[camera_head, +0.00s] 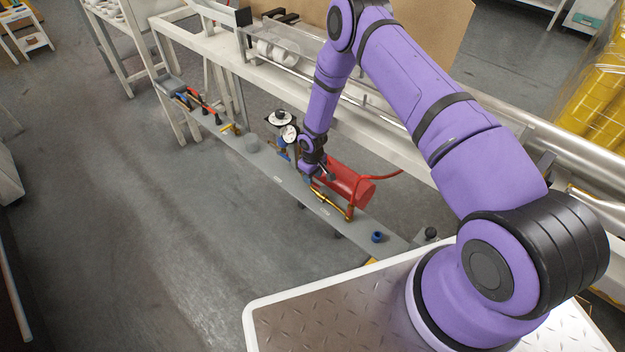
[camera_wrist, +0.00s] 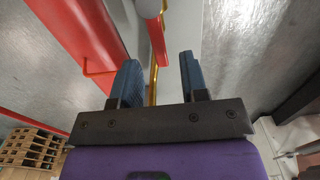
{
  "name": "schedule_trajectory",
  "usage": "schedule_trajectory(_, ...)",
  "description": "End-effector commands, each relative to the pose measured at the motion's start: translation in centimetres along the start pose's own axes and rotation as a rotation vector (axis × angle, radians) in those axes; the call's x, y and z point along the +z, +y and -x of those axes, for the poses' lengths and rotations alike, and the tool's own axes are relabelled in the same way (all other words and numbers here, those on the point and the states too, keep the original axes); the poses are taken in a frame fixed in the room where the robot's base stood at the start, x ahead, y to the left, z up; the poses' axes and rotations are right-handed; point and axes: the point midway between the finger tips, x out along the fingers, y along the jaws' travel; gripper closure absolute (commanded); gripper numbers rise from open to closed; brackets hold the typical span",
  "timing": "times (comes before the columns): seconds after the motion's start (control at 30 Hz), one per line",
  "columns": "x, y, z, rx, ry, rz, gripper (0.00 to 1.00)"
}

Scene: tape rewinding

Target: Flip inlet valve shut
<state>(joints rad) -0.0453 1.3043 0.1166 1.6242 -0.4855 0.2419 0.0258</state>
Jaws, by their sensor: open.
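A red lever-like bar (camera_wrist: 157,42), possibly the inlet valve's handle, shows in the wrist view along a brass pipe (camera_wrist: 152,91). I see no clear contact. In the head view the brass pipe (camera_head: 329,203) runs along a grey bench beside a red cylinder (camera_head: 346,182). My gripper (camera_head: 321,178) reaches down at the pipe's far end, next to the cylinder. The arm and gripper hide the valve in the head view.
The red cylinder (camera_wrist: 85,38) lies close left of my fingers in the wrist view. A white frame (camera_head: 222,60) runs behind. The floor in front is clear.

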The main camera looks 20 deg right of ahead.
Motion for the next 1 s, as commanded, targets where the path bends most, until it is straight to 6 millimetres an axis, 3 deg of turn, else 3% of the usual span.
schedule_trajectory(0.2,0.0,0.0,-2.1,0.0,-0.001,0.0,0.6)
schedule_trajectory(0.57,0.0,0.0,-2.5,0.001,0.0,0.0,0.6)
schedule_trajectory(0.73,0.0,0.0,-2.5,0.001,0.0,0.0,0.96)
schedule_trajectory(0.77,0.0,0.0,-2.5,0.001,0.0,0.0,1.0)
schedule_trajectory(1.0,0.0,0.0,-2.5,0.001,0.0,0.004,1.0)
